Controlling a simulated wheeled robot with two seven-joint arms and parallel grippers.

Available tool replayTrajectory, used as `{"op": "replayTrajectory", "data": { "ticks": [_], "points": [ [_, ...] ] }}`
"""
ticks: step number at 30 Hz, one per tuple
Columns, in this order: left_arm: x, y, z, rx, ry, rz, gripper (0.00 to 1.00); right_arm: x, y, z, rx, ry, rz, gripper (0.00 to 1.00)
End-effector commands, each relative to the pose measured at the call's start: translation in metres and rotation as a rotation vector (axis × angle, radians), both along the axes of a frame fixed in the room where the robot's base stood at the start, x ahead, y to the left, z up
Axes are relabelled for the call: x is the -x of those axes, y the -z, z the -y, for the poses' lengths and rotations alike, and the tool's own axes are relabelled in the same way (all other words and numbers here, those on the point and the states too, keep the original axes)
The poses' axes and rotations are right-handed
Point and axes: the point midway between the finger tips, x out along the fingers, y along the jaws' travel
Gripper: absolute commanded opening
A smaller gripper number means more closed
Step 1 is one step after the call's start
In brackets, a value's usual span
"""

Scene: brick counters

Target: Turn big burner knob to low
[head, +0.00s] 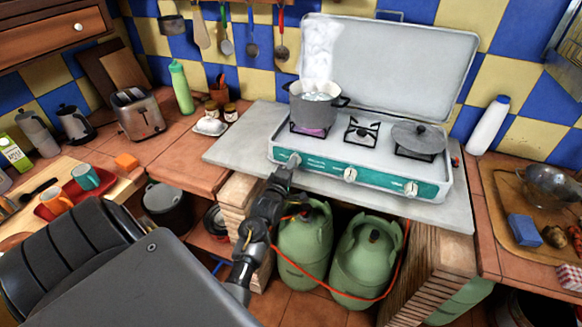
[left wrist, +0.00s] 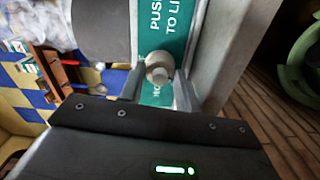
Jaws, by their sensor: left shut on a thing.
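The white camping stove (head: 330,168) has a teal front panel with three knobs. My left gripper (head: 285,172) is at the leftmost knob (head: 293,160), below the burner with the steaming pot (head: 313,108). In the left wrist view the round beige knob (left wrist: 158,66) sits between the two fingers of my left gripper (left wrist: 158,88), which is shut on it. The middle knob (head: 350,174) and the right knob (head: 411,188) are untouched by any gripper. A bluish-purple flame glows under the pot. My right gripper is not in view.
A grey lidded pan (head: 418,138) stands on the right burner, and the middle burner (head: 361,131) is bare. The stove lid (head: 410,65) is raised behind. Two green gas bottles (head: 305,245) with an orange hose stand below the counter slab (head: 245,135).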

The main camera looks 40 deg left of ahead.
Motion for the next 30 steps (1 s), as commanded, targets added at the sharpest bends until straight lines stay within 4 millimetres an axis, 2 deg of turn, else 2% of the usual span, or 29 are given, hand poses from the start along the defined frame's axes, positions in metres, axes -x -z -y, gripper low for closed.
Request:
{"op": "replayTrajectory", "data": {
  "ticks": [12, 13, 17, 26, 30],
  "points": [
    [-0.0002, 0.0, 0.0002, 0.007, 0.001, 0.002, 0.1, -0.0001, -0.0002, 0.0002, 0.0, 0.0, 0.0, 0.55],
    [-0.0002, 0.0, 0.0002, 0.006, 0.001, 0.002, 0.35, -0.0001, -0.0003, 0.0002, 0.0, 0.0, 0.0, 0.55],
    [-0.0002, 0.0, 0.0002, 0.006, 0.0, 0.002, 0.52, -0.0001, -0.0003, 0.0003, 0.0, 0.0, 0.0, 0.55],
    [0.0, 0.0008, 0.0, 0.0, 0.0, -0.001, 0.55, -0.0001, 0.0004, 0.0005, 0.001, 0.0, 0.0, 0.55],
    [0.0003, 0.0031, -0.0004, -0.063, 0.0, -0.023, 0.55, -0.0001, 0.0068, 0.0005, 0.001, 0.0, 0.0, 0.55]
  ]
}}
